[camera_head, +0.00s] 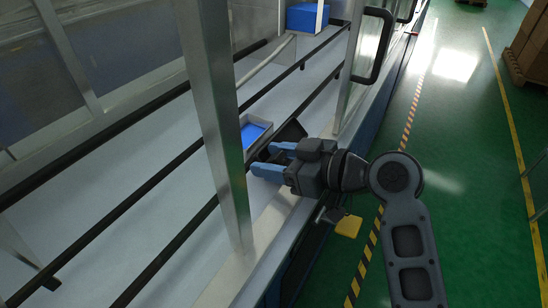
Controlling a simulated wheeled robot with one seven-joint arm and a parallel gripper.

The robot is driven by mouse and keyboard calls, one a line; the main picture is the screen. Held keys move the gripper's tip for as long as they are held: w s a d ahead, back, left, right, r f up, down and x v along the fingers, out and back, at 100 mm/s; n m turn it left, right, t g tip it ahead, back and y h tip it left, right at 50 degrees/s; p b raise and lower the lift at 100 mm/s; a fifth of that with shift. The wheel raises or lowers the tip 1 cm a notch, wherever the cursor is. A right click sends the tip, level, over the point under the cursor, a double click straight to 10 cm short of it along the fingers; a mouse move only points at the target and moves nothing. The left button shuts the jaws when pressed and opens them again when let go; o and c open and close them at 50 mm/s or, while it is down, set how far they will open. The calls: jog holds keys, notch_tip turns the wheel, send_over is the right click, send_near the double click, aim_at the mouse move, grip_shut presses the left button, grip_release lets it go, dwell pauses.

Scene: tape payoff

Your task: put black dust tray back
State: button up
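A dark, flat-sided piece that looks like the black dust tray (291,131) shows inside the machine frame, just behind my gripper. It appears tilted, and its lower part is hidden by my gripper and merges with a black rail. My gripper (272,160) reaches in from the right through the open side of the frame. Its two blue fingers are apart, one above the other in the picture, and lie right beside the dark piece. I cannot tell whether they touch or grip it.
A grey tray with a bright blue inside (256,130) sits just left of my fingers. A metal post (226,150) stands close to them. Black rails (165,180) cross the pale bed. A door with a black handle (375,45) is behind.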

jog(key=shift+f, duration=0.3)
jog(key=shift+s+d+r, duration=0.15)
jog(key=shift+s+d, duration=0.05)
jog(key=shift+d, duration=0.25)
jog(key=v, duration=1.1)
jog(key=shift+r+b, duration=0.3)
